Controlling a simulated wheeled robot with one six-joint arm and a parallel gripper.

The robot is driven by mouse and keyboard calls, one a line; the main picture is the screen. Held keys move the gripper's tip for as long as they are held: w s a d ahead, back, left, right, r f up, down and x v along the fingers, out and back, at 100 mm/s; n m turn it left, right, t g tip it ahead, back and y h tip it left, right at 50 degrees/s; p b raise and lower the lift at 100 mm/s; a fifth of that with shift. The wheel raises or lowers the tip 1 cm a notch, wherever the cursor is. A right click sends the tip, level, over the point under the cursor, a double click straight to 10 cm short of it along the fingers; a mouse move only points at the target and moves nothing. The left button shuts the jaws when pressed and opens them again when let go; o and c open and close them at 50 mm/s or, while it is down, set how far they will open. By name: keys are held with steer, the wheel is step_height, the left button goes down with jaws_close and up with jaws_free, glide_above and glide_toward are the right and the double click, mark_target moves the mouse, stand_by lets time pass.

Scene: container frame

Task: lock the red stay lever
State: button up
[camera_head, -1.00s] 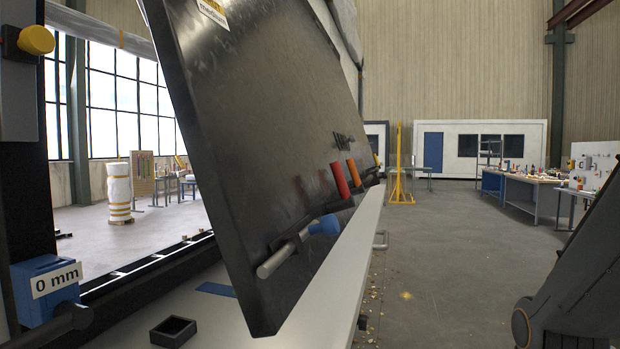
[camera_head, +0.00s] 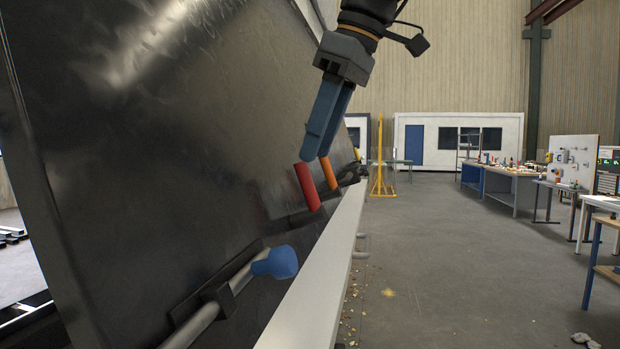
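The red stay lever (camera_head: 307,187) stands up from the lower edge of the dark tilted panel (camera_head: 150,140), leaning a little to the left at its top. An orange lever (camera_head: 328,173) stands just behind it. My gripper (camera_head: 318,150) points down with its blue fingers just above the red and orange levers. The fingers overlap each other in this view, so their gap and any contact with the red lever cannot be told.
A metal rod with a blue knob (camera_head: 276,263) is mounted on the panel, nearer than the red lever. A pale ledge (camera_head: 316,282) runs along the panel's lower edge. Open floor (camera_head: 450,260) lies to the right, with workbenches (camera_head: 513,178) farther back.

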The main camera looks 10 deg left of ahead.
mark_target(307, 180)
steer(key=p+x, duration=0.1)
steer(key=x, duration=0.6)
steer(key=shift+d+f+p, duration=0.15)
steer(key=shift+p, duration=0.15)
jaws_close()
